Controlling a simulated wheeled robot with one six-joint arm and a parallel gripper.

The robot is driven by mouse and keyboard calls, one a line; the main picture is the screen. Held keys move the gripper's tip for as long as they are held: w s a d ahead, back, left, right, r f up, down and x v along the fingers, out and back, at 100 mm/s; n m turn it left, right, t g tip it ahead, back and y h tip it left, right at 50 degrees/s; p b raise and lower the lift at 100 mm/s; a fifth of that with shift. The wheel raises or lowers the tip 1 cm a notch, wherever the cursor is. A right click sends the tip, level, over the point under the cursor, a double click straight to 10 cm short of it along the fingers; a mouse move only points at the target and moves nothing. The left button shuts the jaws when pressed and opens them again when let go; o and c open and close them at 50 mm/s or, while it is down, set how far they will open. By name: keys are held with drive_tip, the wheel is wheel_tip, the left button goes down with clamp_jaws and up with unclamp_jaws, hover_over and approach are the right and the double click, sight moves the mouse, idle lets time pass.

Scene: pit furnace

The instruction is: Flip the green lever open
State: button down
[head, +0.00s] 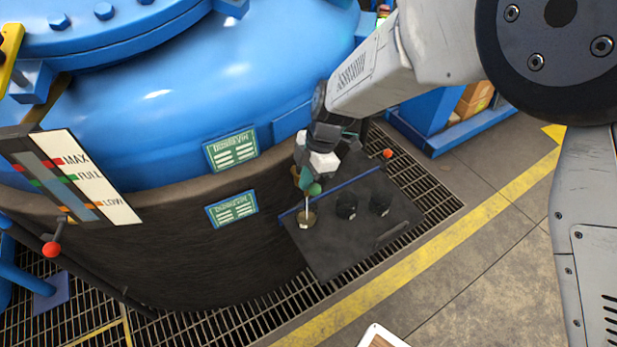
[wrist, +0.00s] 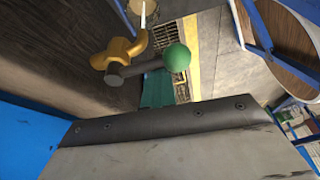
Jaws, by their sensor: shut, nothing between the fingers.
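The green lever has a green ball knob (head: 314,188), seen near the centre of the head view beside the blue furnace. In the wrist view its green ball (wrist: 177,58) sits at the end of a dark rod, by a brass-coloured fitting (wrist: 120,53). My gripper (head: 305,181) is shut, with teal fingers close to the ball in the head view. In the wrist view the gripper fingers (wrist: 157,90) show just below the ball and rod. I cannot tell whether they touch the lever. The gripper's body partly hides the lever's mount in the head view.
A dark panel (head: 335,240) carries a brass round fitting (head: 306,220) and two black knobs (head: 347,205). The furnace's dark wall (head: 180,255) stands close on the left. A red ball (head: 387,153) is behind the panel. Floor beyond the yellow line (head: 440,245) is open.

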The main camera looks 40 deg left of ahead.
drive_tip(key=v, duration=1)
drive_tip(key=shift+w+a, duration=0.1)
idle(0.6)
